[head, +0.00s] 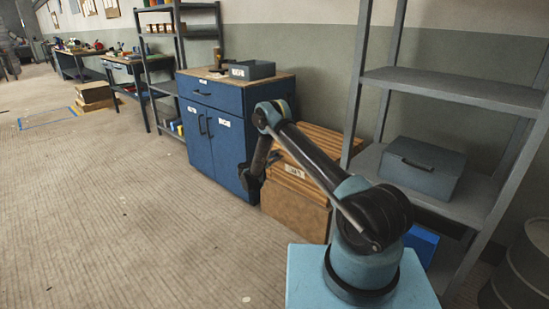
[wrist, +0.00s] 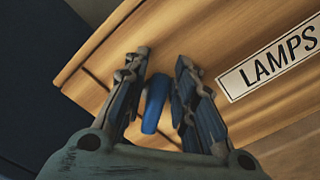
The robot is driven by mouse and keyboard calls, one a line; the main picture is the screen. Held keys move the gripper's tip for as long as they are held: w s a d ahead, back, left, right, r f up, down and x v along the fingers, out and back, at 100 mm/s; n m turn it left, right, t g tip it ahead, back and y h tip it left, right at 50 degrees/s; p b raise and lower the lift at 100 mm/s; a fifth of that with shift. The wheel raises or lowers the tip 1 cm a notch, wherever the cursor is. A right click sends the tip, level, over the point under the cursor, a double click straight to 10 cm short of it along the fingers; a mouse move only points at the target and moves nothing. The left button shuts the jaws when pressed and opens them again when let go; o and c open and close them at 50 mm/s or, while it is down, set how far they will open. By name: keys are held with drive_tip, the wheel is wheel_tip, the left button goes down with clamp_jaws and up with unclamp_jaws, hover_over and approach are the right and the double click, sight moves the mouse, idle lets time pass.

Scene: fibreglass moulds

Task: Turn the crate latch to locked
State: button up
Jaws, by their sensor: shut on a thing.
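A wooden crate (head: 296,208) with a white label stands on the floor, right of the blue cabinet. In the wrist view the crate (wrist: 215,40) fills much of the picture, tilted, and its label reads LAMPS. A blue latch (wrist: 155,104) shows on the crate's face, left of the label. My gripper (wrist: 162,62) has its two fingers on either side of the latch and is shut on it. In the head view my gripper (head: 251,180) is at the crate's left edge, dark and small; the latch cannot be made out there.
A blue cabinet (head: 214,124) stands close to the left of the crate, with a grey bin (head: 252,70) on top. A metal shelf (head: 455,88) with a grey case (head: 421,168) stands to the right. The floor (head: 120,220) at left is mostly clear.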

drive_tip(key=m, duration=0.1)
drive_tip(key=f+m, duration=0.1)
drive_tip(key=m, duration=0.1)
drive_tip(key=shift+s+m, duration=0.2)
drive_tip(key=shift+m, duration=0.1)
drive_tip(key=shift+d+f+m, duration=0.1)
drive_tip(key=shift+f+m, duration=0.15)
drive_tip(key=shift+m, duration=0.65)
drive_tip(key=shift+d+f+m, duration=0.1)
drive_tip(key=shift+f+m, duration=0.1)
drive_tip(key=shift+m, duration=0.7)
drive_tip(key=shift+s, duration=0.1)
drive_tip(key=o, duration=0.8)
drive_tip(key=shift+f, duration=0.1)
drive_tip(key=v, duration=1.2)
